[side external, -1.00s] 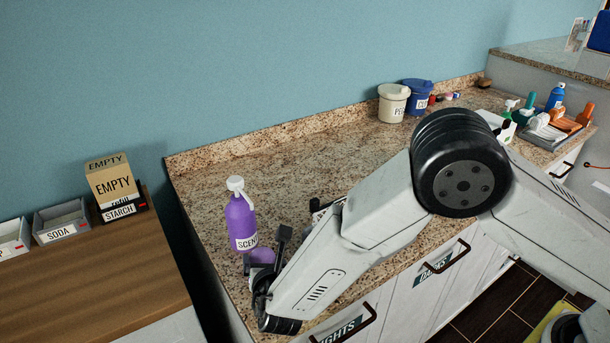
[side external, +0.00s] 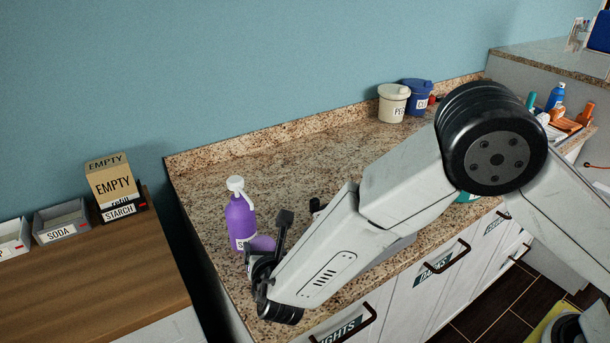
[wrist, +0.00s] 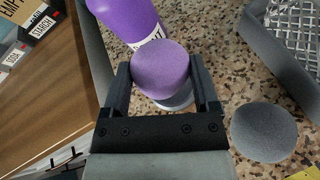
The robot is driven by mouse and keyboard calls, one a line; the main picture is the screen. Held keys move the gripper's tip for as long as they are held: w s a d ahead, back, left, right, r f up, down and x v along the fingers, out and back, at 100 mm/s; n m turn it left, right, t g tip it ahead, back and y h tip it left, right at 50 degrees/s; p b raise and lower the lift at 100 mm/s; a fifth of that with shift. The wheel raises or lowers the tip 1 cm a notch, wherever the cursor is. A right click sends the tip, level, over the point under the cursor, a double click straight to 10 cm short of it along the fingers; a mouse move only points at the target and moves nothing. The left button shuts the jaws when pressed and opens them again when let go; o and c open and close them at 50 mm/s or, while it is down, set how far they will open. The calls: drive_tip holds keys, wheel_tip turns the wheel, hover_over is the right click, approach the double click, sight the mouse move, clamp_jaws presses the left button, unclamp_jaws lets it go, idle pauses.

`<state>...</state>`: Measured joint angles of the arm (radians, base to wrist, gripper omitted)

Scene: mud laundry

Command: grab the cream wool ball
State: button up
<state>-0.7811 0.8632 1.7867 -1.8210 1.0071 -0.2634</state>
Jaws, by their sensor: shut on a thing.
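My gripper (wrist: 161,75) is shut on a purple ball (wrist: 160,68) with a fuzzy surface, held between its two fingers. The ball also shows in the side view (side external: 263,243), beside the base of the purple bottle. A pale rounded thing (wrist: 180,101) shows just beneath the ball in the wrist view, mostly hidden by it; I cannot tell whether it is the cream wool ball. No other cream ball shows clearly. A grey ball (wrist: 264,131) lies on the counter to the right of my gripper.
The purple bottle (side external: 240,216) with a white top stands close beyond the held ball. A grey mesh-sided container (wrist: 292,40) is at the upper right of the wrist view. The granite counter (side external: 300,160) is clear behind the bottle.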

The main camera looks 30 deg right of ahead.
drive_tip(key=s+d+r, duration=0.2)
drive_tip(key=s+r, duration=0.2)
drive_tip(key=s, duration=0.2)
drive_tip(key=s+d+r, duration=0.3)
drive_tip(key=s+r, duration=0.2)
drive_tip(key=s, duration=0.1)
drive_tip(key=shift+s+d+r, duration=0.2)
drive_tip(key=shift+d, duration=0.1)
idle(0.4)
